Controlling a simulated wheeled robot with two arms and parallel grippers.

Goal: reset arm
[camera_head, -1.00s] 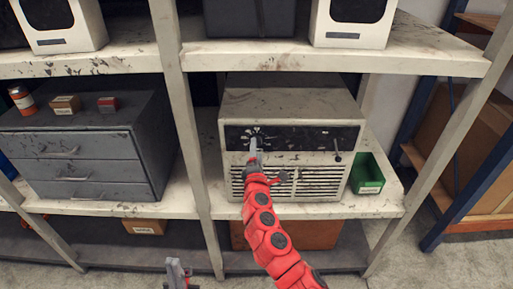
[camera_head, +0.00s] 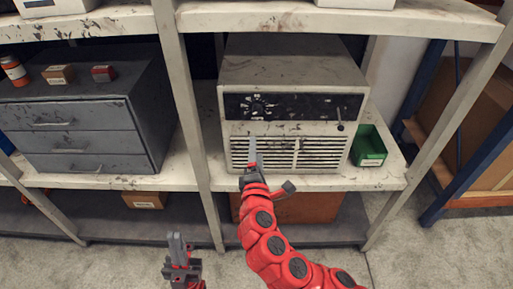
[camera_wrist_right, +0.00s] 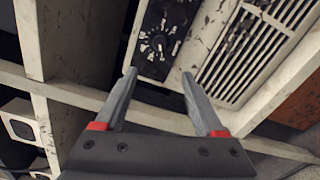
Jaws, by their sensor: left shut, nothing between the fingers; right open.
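My right gripper (camera_head: 253,152) is at the end of the red arm, in front of the vent slats of a pale metal box (camera_head: 290,72) on the middle shelf. In the right wrist view its two fingers (camera_wrist_right: 157,92) are spread apart with nothing between them. A dark panel with a round dial (camera_wrist_right: 160,42) lies beyond the fingers there; the dial also shows in the head view (camera_head: 258,105). My left gripper (camera_head: 177,246) is low, in front of the bottom shelf, with its fingers together and empty.
The shelf upright (camera_head: 187,120) stands left of the box. A green bin (camera_head: 369,147) sits to its right. A grey drawer cabinet (camera_head: 75,120) with small boxes on top is at the left. Clear floor (camera_head: 400,262) shows at the lower right.

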